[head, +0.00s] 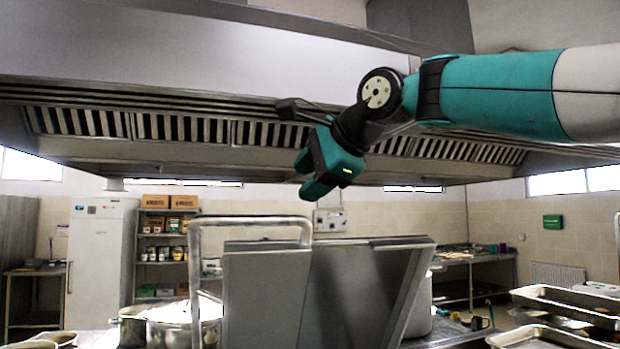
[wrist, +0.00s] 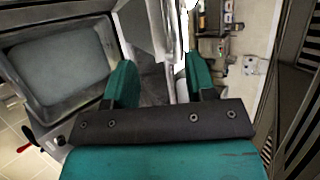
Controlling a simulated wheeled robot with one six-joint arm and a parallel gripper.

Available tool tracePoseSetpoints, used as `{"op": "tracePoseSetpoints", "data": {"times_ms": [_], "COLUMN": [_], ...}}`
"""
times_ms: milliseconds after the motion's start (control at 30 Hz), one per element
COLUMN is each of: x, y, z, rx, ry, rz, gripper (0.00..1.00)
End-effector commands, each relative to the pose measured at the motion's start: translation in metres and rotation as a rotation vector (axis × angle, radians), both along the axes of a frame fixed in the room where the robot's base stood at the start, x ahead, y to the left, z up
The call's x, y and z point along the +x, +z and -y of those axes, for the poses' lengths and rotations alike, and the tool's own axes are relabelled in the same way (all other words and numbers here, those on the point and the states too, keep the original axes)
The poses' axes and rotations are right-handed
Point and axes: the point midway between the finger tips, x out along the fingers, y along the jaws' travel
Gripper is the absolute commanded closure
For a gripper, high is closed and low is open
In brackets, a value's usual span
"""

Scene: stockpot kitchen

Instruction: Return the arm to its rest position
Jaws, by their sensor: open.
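My arm (head: 500,92), teal and white, reaches in from the right in the head view, bent at a dark wrist joint. My gripper (head: 309,175) hangs at its end, tilted down and to the left, in front of the hood and above the upright metal panels. In the wrist view my gripper (wrist: 160,80) shows two teal fingers spread apart with nothing held between them. Metal panels and a rail lie beyond the fingers; I cannot tell how far off.
A long extractor hood (head: 190,125) spans overhead, close to the arm. Tilted steel panels (head: 345,290) and a bent rail (head: 250,222) stand below. Stockpots (head: 180,322) are at lower left, metal trays (head: 568,303) at lower right. A white fridge (head: 98,262) stands behind.

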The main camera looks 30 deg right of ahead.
Motion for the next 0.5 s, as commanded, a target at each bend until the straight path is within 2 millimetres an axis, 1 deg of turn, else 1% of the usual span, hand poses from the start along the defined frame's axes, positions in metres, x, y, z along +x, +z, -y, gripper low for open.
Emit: {"op": "tracePoseSetpoints", "data": {"times_ms": [300, 367, 433, 467, 500], "x": [0.0, 0.0, 0.0, 0.0, -0.001], "y": [0.0, -0.004, -0.02, -0.031, -0.05], "z": [0.0, -0.002, -0.008, -0.012, -0.02], "rx": [0.001, -0.008, -0.042, -0.067, -0.11], "ry": [0.001, 0.011, 0.052, 0.083, 0.138], "rz": [0.0, -0.004, -0.02, -0.03, -0.048], "gripper": [0.49, 0.49, 0.49, 0.49, 0.49]}}
